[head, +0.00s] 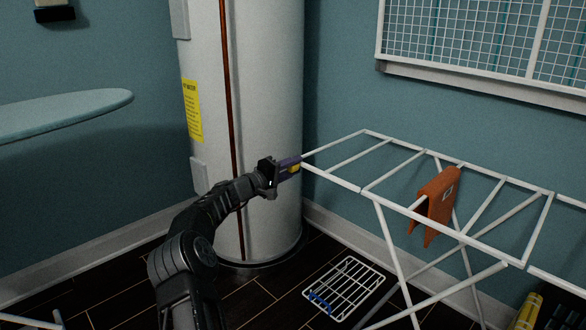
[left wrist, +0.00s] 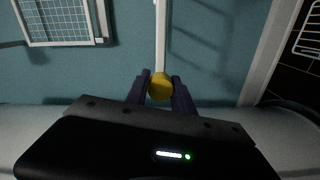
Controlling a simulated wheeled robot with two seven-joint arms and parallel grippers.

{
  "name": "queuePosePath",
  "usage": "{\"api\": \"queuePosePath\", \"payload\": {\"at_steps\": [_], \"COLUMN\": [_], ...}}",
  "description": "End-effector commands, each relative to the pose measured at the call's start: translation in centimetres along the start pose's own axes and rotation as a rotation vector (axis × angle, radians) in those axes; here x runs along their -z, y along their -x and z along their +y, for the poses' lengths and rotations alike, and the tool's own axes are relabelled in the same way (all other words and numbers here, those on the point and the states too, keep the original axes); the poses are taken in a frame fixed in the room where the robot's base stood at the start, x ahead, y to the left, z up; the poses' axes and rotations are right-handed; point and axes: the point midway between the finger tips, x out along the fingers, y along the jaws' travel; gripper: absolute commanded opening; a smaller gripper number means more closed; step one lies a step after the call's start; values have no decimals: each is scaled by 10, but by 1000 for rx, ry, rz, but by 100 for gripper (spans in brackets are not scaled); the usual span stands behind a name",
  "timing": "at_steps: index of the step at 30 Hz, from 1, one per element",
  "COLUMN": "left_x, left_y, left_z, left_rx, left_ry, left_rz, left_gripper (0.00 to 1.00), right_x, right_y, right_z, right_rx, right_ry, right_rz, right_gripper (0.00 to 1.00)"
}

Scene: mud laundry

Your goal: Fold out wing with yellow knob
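The white drying rack (head: 455,236) stands at the right in the head view. Its left wing (head: 345,160) stretches out toward the water heater, about level with the rack's top. The yellow knob (head: 295,169) is at the wing's near left end. My left gripper (head: 289,166) is at that end, with its purple fingers around the knob. In the left wrist view, the yellow knob (left wrist: 160,87) fills the gap between the fingertips, and a white bar of the wing runs away behind it. My right gripper is not in view.
An orange cloth (head: 436,205) hangs over the rack's middle. A white water heater (head: 250,100) stands right behind my left gripper. A small wire rack (head: 345,288) lies on the dark floor. An ironing board (head: 65,112) is at the left, and a wall-mounted grid rack (head: 470,40) is above.

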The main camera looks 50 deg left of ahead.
Motion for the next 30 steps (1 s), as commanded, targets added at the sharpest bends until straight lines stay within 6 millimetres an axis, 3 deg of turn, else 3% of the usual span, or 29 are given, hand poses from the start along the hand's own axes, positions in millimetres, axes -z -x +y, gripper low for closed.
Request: {"api": "queuePosePath", "payload": {"at_steps": [8, 17, 23, 30], "left_x": [1, 1, 2, 2], "left_y": [0, 2, 22, 61], "left_z": [3, 3, 3, 4], "left_rx": [-4, -3, -2, -2], "left_ry": [-1, 0, 1, -1], "left_rz": [1, 1, 2, 3], "left_gripper": [50, 50, 50, 50], "right_x": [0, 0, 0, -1], "right_y": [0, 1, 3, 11], "right_z": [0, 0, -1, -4], "right_rx": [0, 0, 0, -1], "right_ry": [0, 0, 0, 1], "right_rz": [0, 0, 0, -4], "right_gripper": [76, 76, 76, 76]}}
